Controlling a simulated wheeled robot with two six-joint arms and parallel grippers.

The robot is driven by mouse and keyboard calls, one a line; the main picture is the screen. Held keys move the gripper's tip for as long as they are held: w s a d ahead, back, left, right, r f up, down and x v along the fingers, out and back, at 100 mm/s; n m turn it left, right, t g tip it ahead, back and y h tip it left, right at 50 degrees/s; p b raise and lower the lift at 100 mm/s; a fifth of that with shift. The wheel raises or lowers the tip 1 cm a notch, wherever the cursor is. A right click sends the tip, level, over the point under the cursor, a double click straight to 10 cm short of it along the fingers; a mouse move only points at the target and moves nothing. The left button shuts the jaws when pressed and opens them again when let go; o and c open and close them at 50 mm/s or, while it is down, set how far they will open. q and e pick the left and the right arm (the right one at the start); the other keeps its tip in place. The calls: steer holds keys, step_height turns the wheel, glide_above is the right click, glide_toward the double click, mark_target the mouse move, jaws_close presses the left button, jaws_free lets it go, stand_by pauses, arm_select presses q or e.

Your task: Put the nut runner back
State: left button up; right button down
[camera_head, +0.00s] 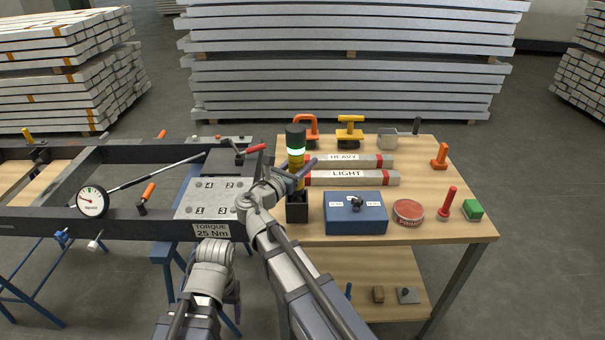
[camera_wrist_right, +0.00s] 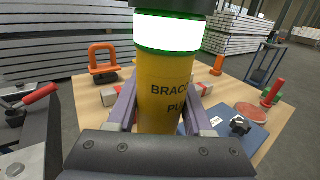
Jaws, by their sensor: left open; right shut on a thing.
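The nut runner (camera_head: 296,158) is an upright yellow tool with a black top and a glowing pale-green band. My right gripper (camera_head: 298,176) is shut around its yellow body. In the right wrist view the nut runner (camera_wrist_right: 165,90) stands between the two fingers, its lettering partly visible. A black square holder (camera_head: 297,208) at the table's left edge is directly below it. The tool's lower end is hidden, so I cannot tell how deep it sits in the holder. My left gripper (camera_head: 232,292) hangs low in front of the frame, away from the tool; its fingers are hard to make out.
A blue box (camera_head: 355,214), red tin (camera_head: 408,211) and HEAVY and LIGHT bars (camera_head: 350,178) are right of the holder. An orange clamp (camera_head: 311,128) is behind. The dark frame with a numbered bolt plate (camera_head: 214,198), torque wrench (camera_head: 93,201) and red-handled lever is left.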

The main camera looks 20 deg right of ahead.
steer(key=shift+f+b, duration=0.95)
steer(key=shift+f, duration=0.4)
steer(key=shift+f, duration=0.2)
steer(key=shift+c, duration=1.5)
jaws_free()
steer(key=shift+r, duration=0.1)
